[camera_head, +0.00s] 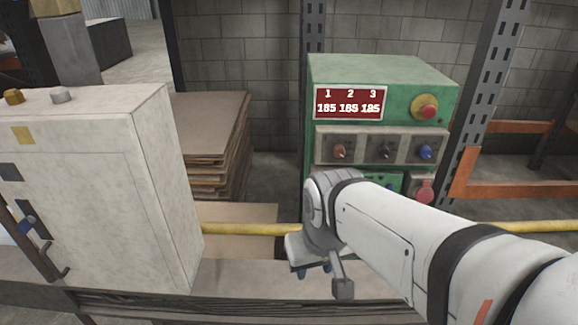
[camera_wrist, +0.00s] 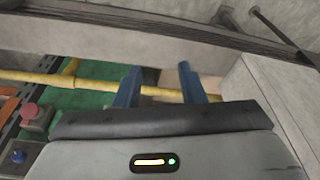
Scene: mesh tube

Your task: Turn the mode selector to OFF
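A green control box (camera_head: 345,75) stands at the back, centre right, in the head view. A grey strip on its front bears a brown knob (camera_head: 340,151), a black knob (camera_head: 386,150) and a blue knob (camera_head: 425,152). I cannot read labels, so which is the mode selector cannot be told. My gripper (camera_head: 313,272) is in front of the box, below the knobs, and my arm hides part of the lower panel. In the wrist view its blue fingers (camera_wrist: 158,85) are spread with nothing between them. They are apart from the knobs.
A red display (camera_head: 349,103) and a red emergency button (camera_head: 425,106) are on the box. A yellow pipe (camera_head: 245,229) runs across behind my gripper. A white cabinet (camera_head: 95,190) stands at left, beside stacked brown sheets (camera_head: 210,135). An orange rack beam (camera_head: 520,189) is at right.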

